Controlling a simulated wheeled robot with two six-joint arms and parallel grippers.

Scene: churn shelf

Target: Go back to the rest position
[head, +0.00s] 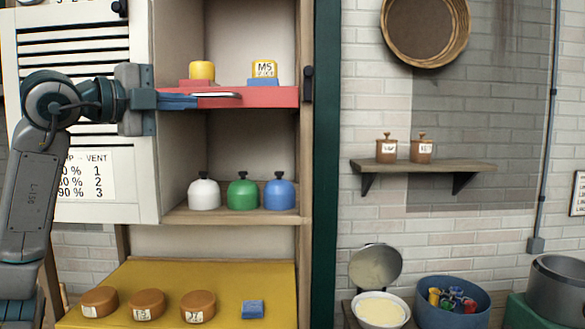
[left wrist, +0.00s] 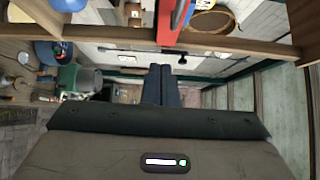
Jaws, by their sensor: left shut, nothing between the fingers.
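My left gripper (head: 196,101) comes in from the left, level with the red shelf front (head: 270,97) in the cupboard. Its blue fingers are together and hold nothing. They overlap the left part of the red front near a pale handle (head: 217,95); I cannot tell whether they touch. In the left wrist view the shut fingers (left wrist: 162,85) point ahead, and the red front (left wrist: 168,20) shows just above them. My right gripper is in neither view.
A white louvred door (head: 120,190) stands open behind my left arm. White, green and blue domed pieces (head: 243,194) stand on the lower shelf. Brown round pieces (head: 147,303) and a blue block (head: 253,309) lie on the yellow surface (head: 220,275). A blue tub (head: 452,312) stands right.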

